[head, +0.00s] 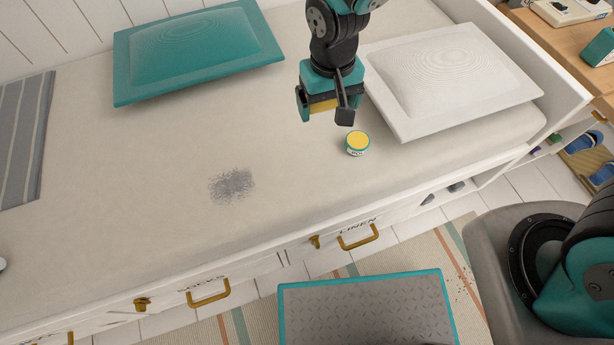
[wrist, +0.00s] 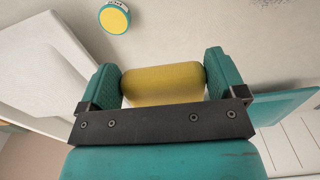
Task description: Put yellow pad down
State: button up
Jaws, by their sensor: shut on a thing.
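My gripper (head: 328,108) is shut on the yellow pad (head: 323,105) and holds it above the cream bed surface, in front of the pillows. In the wrist view the yellow pad (wrist: 163,82) spans the space between the two teal fingers of my gripper (wrist: 163,80). Its underside is partly hidden by the black palm bar. A small round tub (head: 357,143) with a yellow top and teal rim stands on the bed just right of and below my gripper. It also shows in the wrist view (wrist: 114,18), apart from the pad.
A teal pillow (head: 200,48) lies at the back left and a white pillow (head: 455,75) at the right. A dark grey smudge (head: 232,185) marks the bed. A striped grey cloth (head: 22,140) lies far left.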

aim_at(310, 172)
jog(key=s+a+b, duration=0.2)
jog(key=s+a, duration=0.1)
jog(key=f+b, duration=0.2)
jog(key=f, duration=0.7)
jog(key=f+b, duration=0.2)
jog(key=f, duration=0.7)
jog(key=shift+w+a+f+b, duration=0.1)
jog(key=shift+a+f+b, duration=0.1)
jog(key=shift+b, duration=0.1)
jog(key=shift+f, duration=0.1)
jog(key=o, duration=0.6)
notch_tip(310, 172, up, 12)
jog(key=p, duration=0.3)
jog(key=shift+r, duration=0.2)
